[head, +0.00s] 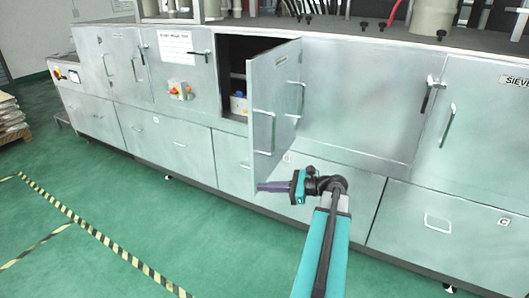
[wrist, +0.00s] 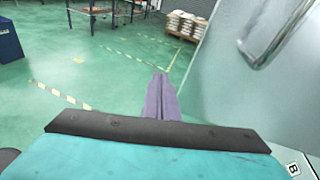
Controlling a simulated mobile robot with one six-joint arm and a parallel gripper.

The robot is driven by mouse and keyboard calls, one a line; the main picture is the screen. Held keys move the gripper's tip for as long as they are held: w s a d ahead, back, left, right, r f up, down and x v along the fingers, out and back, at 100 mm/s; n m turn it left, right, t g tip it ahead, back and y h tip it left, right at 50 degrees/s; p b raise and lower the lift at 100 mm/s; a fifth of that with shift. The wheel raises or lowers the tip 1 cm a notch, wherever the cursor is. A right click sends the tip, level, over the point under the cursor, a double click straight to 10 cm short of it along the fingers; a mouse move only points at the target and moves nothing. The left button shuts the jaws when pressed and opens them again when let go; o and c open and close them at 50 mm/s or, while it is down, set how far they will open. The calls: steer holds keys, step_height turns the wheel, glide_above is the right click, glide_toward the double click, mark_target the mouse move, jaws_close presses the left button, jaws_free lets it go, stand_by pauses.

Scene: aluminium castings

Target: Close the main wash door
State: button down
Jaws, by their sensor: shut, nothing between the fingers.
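The open grey metal wash door (head: 284,118) swings out from the machine front in the head view, with a dark compartment (head: 233,75) showing to its left. In the wrist view a grey door panel with a bar handle (wrist: 225,85) fills the right side, blurred near the handle. My gripper (head: 260,187) is just below the door's lower outer corner in the head view, its purple fingers pointing left. In the wrist view the fingers (wrist: 162,100) are together and empty, left of the panel. I cannot tell whether they touch the door.
The machine's other cabinet doors and lower drawers (head: 165,140) look shut. Green floor (head: 130,240) with yellow-black tape (head: 95,232) lies open at left. In the wrist view, a pallet of sacks (wrist: 185,25) and a rack (wrist: 105,15) stand far off.

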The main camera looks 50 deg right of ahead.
mark_target(256, 147)
steer(key=s+d+r+m+t+h, duration=0.1)
steer(key=s+d+r+m+t, duration=0.2)
steer(key=s+d+r, duration=0.5)
step_height(256, 147, up, 4)
steer(key=shift+s+d+f, duration=0.15)
steer(key=shift+s+d, duration=0.15)
steer(key=shift+d, duration=0.1)
steer(key=shift+w, duration=0.15)
steer(key=p+x, duration=0.3)
steer(key=x, duration=1)
steer(key=shift+w, duration=0.45)
steer(key=shift+w+t+h, duration=0.1)
steer(key=shift+t+h, duration=0.2)
